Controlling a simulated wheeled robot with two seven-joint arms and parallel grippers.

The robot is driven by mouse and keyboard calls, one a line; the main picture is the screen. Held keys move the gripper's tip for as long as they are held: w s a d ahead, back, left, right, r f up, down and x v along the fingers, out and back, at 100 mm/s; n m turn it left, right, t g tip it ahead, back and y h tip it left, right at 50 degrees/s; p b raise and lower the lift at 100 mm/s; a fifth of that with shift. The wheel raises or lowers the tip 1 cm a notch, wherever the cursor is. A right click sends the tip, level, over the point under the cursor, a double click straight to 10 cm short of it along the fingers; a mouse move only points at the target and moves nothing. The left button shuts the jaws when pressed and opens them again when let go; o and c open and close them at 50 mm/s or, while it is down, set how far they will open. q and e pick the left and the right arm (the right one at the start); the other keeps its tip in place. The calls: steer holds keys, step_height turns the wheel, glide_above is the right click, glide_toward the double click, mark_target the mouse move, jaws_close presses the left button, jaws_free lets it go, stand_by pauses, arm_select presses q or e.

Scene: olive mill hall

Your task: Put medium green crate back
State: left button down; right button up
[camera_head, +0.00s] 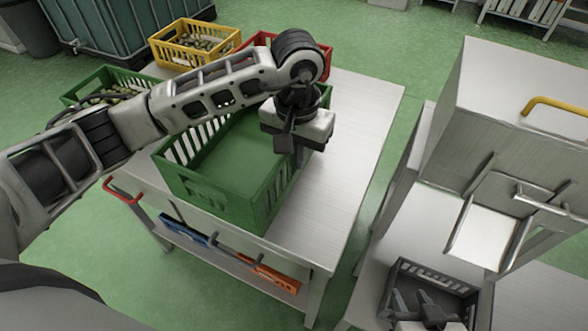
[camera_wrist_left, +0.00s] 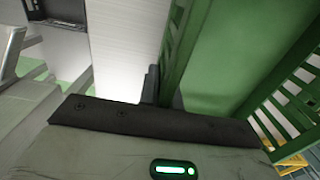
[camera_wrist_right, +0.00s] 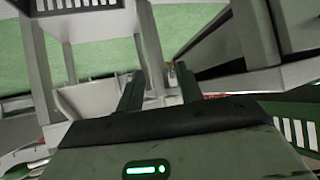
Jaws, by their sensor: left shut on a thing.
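An empty green crate (camera_head: 225,195) with slotted sides stands on the metal table (camera_head: 345,165) in the head view. Its inside and slotted wall also show in the left wrist view (camera_wrist_left: 235,65). My left gripper (camera_head: 290,148) is shut on the crate's right wall, near its far right corner. The left arm crosses above the crate and hides part of its far side. My right gripper (camera_head: 432,312) is at the bottom right of the head view, over or in front of a dark grey crate. In the right wrist view its two fingers (camera_wrist_right: 160,90) are apart with nothing between them.
Behind the held crate stand a yellow crate (camera_head: 195,45) with olives, a red crate (camera_head: 325,65), and another green crate (camera_head: 95,82) with olives. Right of the table are a steel machine (camera_head: 500,110) and the dark grey crate (camera_head: 470,290). The table's right side is bare.

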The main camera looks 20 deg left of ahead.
arm_select(q)
steer(key=shift+w+a+f, duration=0.2)
steer(key=shift+w+f, duration=0.15)
steer(key=shift+f, duration=0.15)
steer(key=f, duration=0.1)
steer(key=f+b, duration=0.1)
steer(key=f, duration=0.1)
steer(key=shift+w+a+f, duration=0.1)
steer(key=shift+w+a, duration=0.05)
steer(key=shift+w, duration=0.1)
steer(key=shift+f, duration=0.25)
steer(key=shift+b, duration=0.3)
